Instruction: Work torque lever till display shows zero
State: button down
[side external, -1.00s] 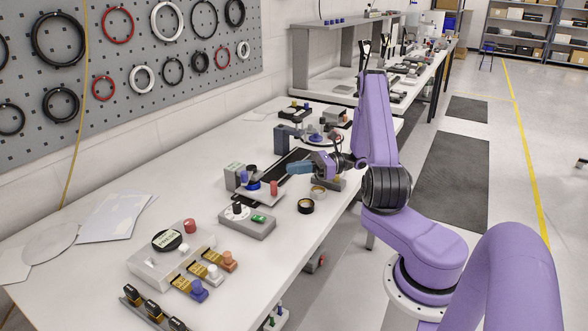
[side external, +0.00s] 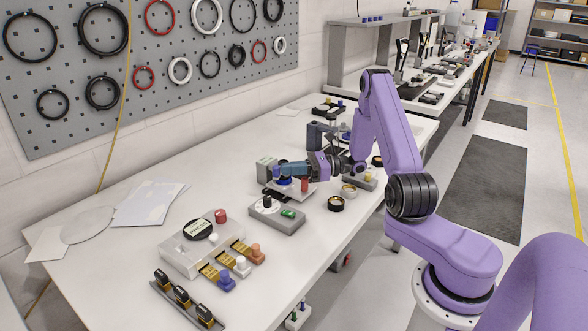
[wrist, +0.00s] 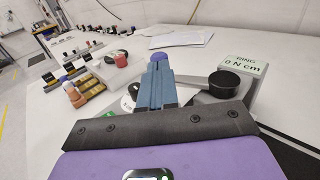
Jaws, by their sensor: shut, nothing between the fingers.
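The grey display box (wrist: 252,78) stands right of my fingers in the wrist view, and its screen reads "RING 0 N cm". It also shows in the side view (side external: 265,170). A black round knob (wrist: 224,83) sits just in front of it. My gripper (wrist: 157,66) has its blue fingers together with nothing between them. In the side view my gripper (side external: 278,169) is low over the fixture, close to the display box. A blue-purple knob (wrist: 158,56) shows at the fingertips; I cannot tell if they touch. The torque lever cannot be made out clearly.
A red knob (side external: 304,184) stands on the fixture's near side. A grey box with a white dial and green button (side external: 275,215) is in front. A white unit with coloured knobs (side external: 193,250) is farther left.

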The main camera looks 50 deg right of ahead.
aim_at(277, 169)
jog(key=shift+a+m+h, duration=0.15)
jog(key=shift+m+h, duration=0.15)
jog(key=shift+w+a+m+t+h, duration=0.55)
jog(key=shift+w+m+t+h, duration=0.1)
jog(key=shift+w+t+h, duration=0.15)
jog(key=shift+w+a+m+t+h, duration=0.6)
jog(key=shift+m+t+h, duration=0.1)
jog(key=shift+h, duration=0.2)
jog(key=shift+w, duration=0.1)
